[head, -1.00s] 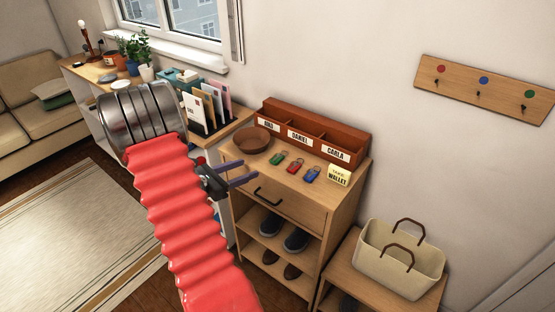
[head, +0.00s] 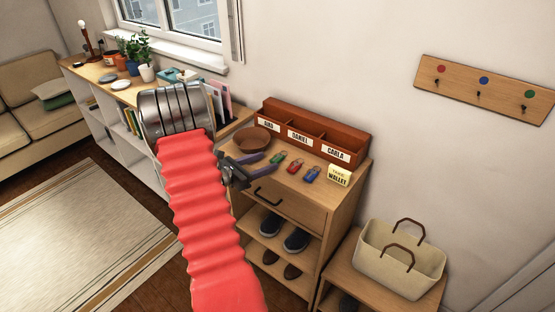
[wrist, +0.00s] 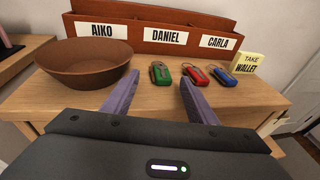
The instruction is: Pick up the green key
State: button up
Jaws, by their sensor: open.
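The green key (head: 279,158) lies on the wooden cabinet top, leftmost of a row of three keys, and it also shows in the wrist view (wrist: 161,74). My gripper (head: 267,162) is open and empty, with purple fingers reaching over the cabinet's front edge toward the keys. In the wrist view my gripper (wrist: 155,95) has one finger on each side of the frame centre. The green key appears beyond and between the two fingertips, apart from both. A red key (wrist: 196,75) lies just right of it, close to the line of the right finger. A blue key (wrist: 223,77) lies further right.
A brown bowl (wrist: 86,64) stands left of the keys, close to the left finger in the picture. A red-brown sorter (wrist: 160,32) labelled AIKO, DANIEL, CARLA stands behind. A yellow note (head: 339,175) stands at the right. Shoes sit on shelves below; a bag (head: 400,262) stands further right.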

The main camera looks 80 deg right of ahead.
aim_at(277, 157)
jog(key=shift+x, duration=2.6)
jog(key=shift+s+a+r, duration=0.1)
jog(key=shift+r, duration=0.05)
jog(key=shift+c, duration=0.3)
jog(key=c, duration=1.1)
